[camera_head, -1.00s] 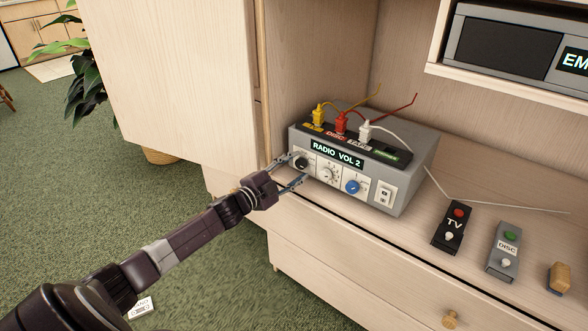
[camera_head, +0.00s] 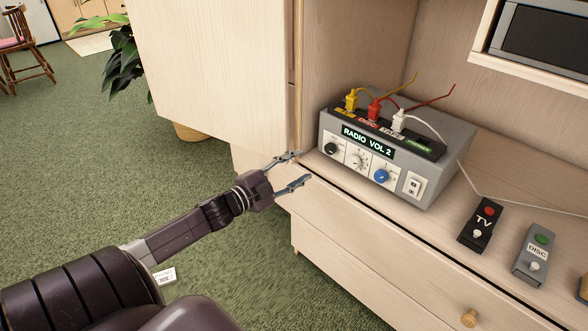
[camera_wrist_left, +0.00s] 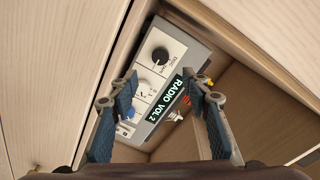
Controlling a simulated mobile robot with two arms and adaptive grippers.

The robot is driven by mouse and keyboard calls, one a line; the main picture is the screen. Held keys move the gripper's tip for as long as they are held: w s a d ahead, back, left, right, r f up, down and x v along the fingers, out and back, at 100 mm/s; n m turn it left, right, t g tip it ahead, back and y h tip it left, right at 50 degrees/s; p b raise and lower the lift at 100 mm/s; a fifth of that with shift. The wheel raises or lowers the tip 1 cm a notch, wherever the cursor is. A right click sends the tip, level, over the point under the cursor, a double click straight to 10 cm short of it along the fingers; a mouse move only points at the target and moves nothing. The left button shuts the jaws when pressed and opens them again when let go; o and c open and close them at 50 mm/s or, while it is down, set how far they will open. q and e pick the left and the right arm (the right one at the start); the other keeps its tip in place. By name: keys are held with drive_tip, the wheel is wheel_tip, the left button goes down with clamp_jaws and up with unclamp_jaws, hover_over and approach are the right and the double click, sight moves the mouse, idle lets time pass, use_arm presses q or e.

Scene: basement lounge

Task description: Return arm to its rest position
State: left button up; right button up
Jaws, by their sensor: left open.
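My left gripper (camera_head: 298,171) is open and empty in the head view. Its fingers point toward the cabinet, just left of the grey radio box (camera_head: 448,160) and apart from it. In the left wrist view the two open fingers (camera_wrist_left: 160,112) frame the radio box (camera_wrist_left: 197,57) ahead, with nothing between them. The box's display reads "RADIO VOL 2". Its front has a black knob (camera_head: 331,149), a white dial (camera_head: 355,161) and a blue knob (camera_head: 381,176). My right gripper is not in view.
The box stands on a wooden cabinet ledge with drawers (camera_head: 350,240) below. A plant (camera_head: 122,65) and a chair (camera_head: 20,45) stand at the left. Green carpet (camera_head: 90,160) is open there.

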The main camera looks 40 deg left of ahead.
use_arm(q)
drive_tip(key=shift+s, duration=0.6)
